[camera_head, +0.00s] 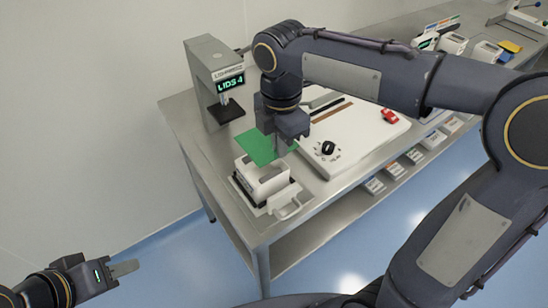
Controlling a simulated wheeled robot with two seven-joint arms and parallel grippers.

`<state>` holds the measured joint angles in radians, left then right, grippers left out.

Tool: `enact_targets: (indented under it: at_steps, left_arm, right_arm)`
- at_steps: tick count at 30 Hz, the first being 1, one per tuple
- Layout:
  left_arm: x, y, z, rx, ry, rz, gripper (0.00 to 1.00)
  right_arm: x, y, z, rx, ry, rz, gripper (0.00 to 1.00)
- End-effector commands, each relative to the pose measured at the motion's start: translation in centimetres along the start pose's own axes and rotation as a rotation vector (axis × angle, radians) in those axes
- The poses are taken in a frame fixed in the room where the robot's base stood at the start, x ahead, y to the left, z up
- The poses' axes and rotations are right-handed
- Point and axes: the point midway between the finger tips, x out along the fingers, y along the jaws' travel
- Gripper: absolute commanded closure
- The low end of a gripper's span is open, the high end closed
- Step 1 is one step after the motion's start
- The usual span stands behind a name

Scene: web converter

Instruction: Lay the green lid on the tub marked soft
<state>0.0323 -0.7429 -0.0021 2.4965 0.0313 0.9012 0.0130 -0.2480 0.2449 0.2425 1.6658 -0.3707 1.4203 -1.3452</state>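The green lid (258,147) is a thin flat sheet just above and behind a white tub (266,184) near the table's left front corner. My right gripper (284,149) is shut on the lid's right edge. The lid looks apart from the tub, whose open top shows below it; the exact gap is hard to judge. No soft marking is readable on this tub. My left gripper (124,268) is low at the left, away from the table; its finger opening cannot be made out.
A grey machine (214,72) with a "LIDS 4" display stands behind the tub. A white board (352,140) with a black knob and a red object (390,116) lies to the right. Several white containers stand farther back and on the lower shelf.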

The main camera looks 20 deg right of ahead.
Motion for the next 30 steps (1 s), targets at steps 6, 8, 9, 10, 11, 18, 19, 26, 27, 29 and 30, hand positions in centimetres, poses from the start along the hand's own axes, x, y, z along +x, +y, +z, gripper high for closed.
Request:
enact_targets:
  at_steps: [6,8,9,10,11,18,19,26,27,29,30]
  left_arm:
    - [-0.1,0.0,0.0,0.0,0.0,0.0,0.64]
    - [0.0,0.0,0.0,0.0,0.0,0.0,0.64]
    - [0.0,0.0,0.0,0.0,0.0,0.0,0.64]
    - [0.0,0.0,0.0,0.0,0.0,0.0,0.64]
    - [0.0,0.0,0.0,0.0,0.0,0.0,0.64]
    - [0.0,0.0,0.0,0.0,0.0,0.0,0.64]
    - [0.0,0.0,0.0,0.0,0.0,0.0,0.64]
    - [0.3,-0.1,0.1,0.0,0.0,0.0,0.64]
    - [0.4,-0.2,0.2,0.0,0.0,0.0,0.64]
    - [0.4,-0.2,0.2,0.0,0.0,0.0,0.64]
    - [0.5,-0.2,0.2,0.0,0.0,0.0,0.64]
  right_arm:
    - [1.6,0.3,-1.3,-0.003,0.0,-0.001,1.0]
    - [2.7,0.3,-1.3,-0.001,-0.001,-0.003,1.0]
    - [3.3,0.3,-1.2,0.0,0.0,-0.003,1.0]
    - [3.7,0.3,-1.2,0.0,0.0,-0.003,1.0]
    - [4.0,0.2,-1.2,0.0,0.0,-0.003,1.0]
    - [4.5,0.3,-1.2,0.001,0.001,0.002,1.0]
    - [4.5,0.3,-1.2,0.001,0.001,0.001,1.0]
    - [5.1,0.3,-1.2,0.0,0.0,0.0,1.0]
    - [5.2,0.3,-1.2,0.0,0.0,0.0,1.0]
    - [5.4,0.3,-1.2,0.0,0.0,0.0,1.0]
    - [5.5,0.3,-1.2,0.0,0.0,0.0,1.0]
